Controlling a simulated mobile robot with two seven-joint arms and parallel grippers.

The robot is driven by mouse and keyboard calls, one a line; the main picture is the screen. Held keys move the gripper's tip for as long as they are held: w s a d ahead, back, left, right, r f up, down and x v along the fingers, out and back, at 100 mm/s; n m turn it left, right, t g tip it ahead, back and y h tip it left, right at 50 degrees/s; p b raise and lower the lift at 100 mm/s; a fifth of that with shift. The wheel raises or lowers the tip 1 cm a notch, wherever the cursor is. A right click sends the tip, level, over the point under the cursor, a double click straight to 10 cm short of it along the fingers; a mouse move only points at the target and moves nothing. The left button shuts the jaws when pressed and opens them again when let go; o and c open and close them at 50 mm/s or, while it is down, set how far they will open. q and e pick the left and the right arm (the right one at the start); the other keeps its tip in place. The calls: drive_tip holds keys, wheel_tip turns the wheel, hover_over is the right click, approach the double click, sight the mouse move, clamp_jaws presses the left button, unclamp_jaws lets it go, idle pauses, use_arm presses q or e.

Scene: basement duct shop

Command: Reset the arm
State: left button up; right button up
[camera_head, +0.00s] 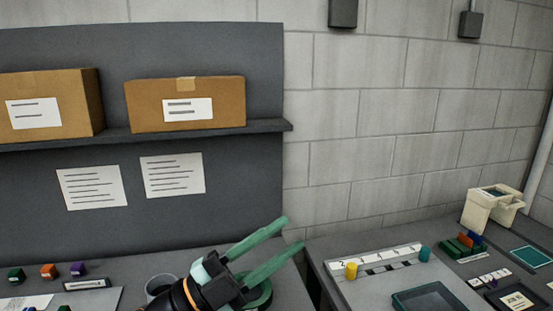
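My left gripper (292,234) comes up from the bottom middle in the head view. Its two pale green fingers point up and right and stand apart, with nothing seen between them. It is in front of the right end of the left bench (225,260). A dark green round object (262,297) shows just below and behind the fingers, partly hidden by the gripper. My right gripper is not in view.
A grey cup (159,283) stands just left of my arm. A shelf (200,132) with two cardboard boxes (205,110) is on the dark back panel. The right bench (330,255) holds a tray (428,300), small pegs and a beige device (490,208).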

use_arm(q)
drive_tip(key=w+a+f+n+t+y, duration=0.3)
drive_tip(key=a+f+n+t+y, duration=0.4)
drive_tip(key=a+f+n+y, duration=1)
drive_tip(key=s+a+f+n+g+y, duration=0.25)
drive_tip(key=s+f+g, duration=0.45)
drive_tip(key=s+f, duration=0.4)
drive_tip(key=s+a+f+n+g+y, duration=0.15)
drive_tip(key=s+f+n+g, duration=0.35)
drive_tip(key=s+f, duration=0.55)
drive_tip(key=w+d+f+t+h+b, duration=0.1)
drive_tip(key=d+f+t+b, duration=0.1)
drive_tip(key=f, duration=0.5)
drive_tip(key=d+f+m+t+h+b, duration=0.1)
drive_tip(key=d+f+t+b, duration=0.1)
drive_tip(key=f, duration=0.6)
drive_tip(key=shift+w+h+b, duration=0.3)
drive_tip(key=shift+w+b, duration=0.1)
drive_tip(key=shift+b, duration=0.1)
drive_tip(key=shift+r+t, duration=0.1)
drive_tip(key=shift+t, duration=0.2)
